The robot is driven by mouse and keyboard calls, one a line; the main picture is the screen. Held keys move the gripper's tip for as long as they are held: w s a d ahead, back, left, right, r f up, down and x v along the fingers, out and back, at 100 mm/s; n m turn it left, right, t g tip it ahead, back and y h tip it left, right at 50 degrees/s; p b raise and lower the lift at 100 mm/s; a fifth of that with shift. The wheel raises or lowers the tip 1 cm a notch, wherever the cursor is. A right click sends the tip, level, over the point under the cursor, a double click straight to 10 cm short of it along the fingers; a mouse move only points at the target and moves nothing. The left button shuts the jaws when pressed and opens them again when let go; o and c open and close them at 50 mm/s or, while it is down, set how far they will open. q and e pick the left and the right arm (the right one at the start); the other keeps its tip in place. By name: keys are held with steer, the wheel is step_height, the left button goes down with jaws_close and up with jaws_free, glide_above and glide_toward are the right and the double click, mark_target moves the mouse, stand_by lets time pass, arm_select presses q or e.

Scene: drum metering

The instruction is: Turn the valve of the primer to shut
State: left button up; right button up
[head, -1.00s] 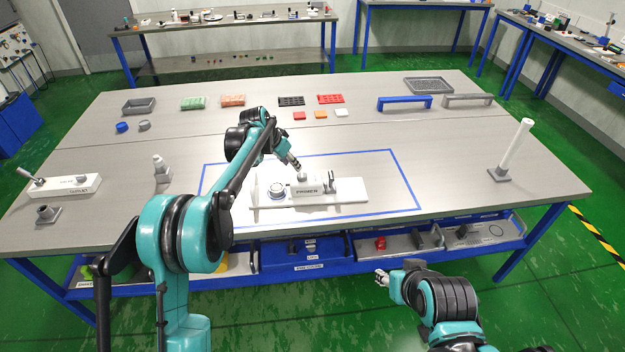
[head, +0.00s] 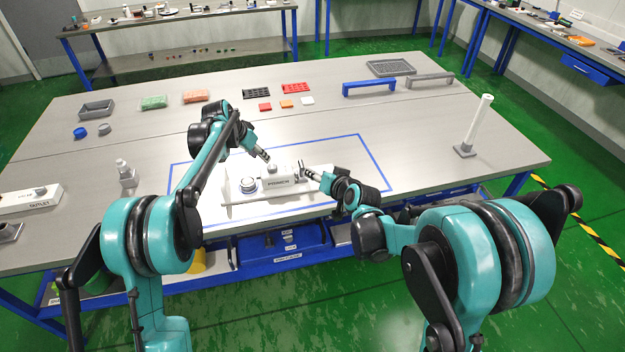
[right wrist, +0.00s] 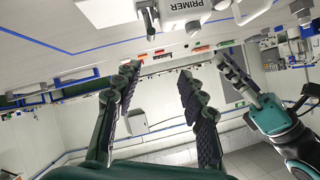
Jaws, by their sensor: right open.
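The primer (head: 280,180) is a white block lettered PRIMER on a white base plate (head: 285,197), inside a blue outline on the table. It shows at the top of the right wrist view (right wrist: 205,6). A small upright dark handle (head: 301,167) stands at its right end; I take it for the valve. A round white-and-grey part (head: 248,185) sits at its left end. My right gripper (head: 312,175) is open and empty, just right of the handle; contact cannot be told. My left gripper (head: 265,156) hangs above and behind the block; its jaw gap is unclear.
A white post (head: 478,122) stands at the right. Blue (head: 370,87) and grey handles, trays and small coloured blocks line the back.

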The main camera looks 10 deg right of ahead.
steer(key=m+t, duration=0.2)
glide_toward(302, 169)
steer(key=w, duration=0.1)
steer(key=x, duration=0.8)
steer(key=shift+s+f, duration=0.1)
steer(key=shift+f, duration=0.05)
jaws_close()
arm_select(q)
steer(key=o, duration=0.4)
steer(key=shift+m+g, duration=0.3)
steer(key=shift+g, duration=0.2)
steer(key=x, duration=0.5)
steer(key=w+x, duration=0.1)
steer(key=x, duration=0.4)
steer(key=shift+w+d+r, duration=0.1)
steer(key=shift+r, duration=0.2)
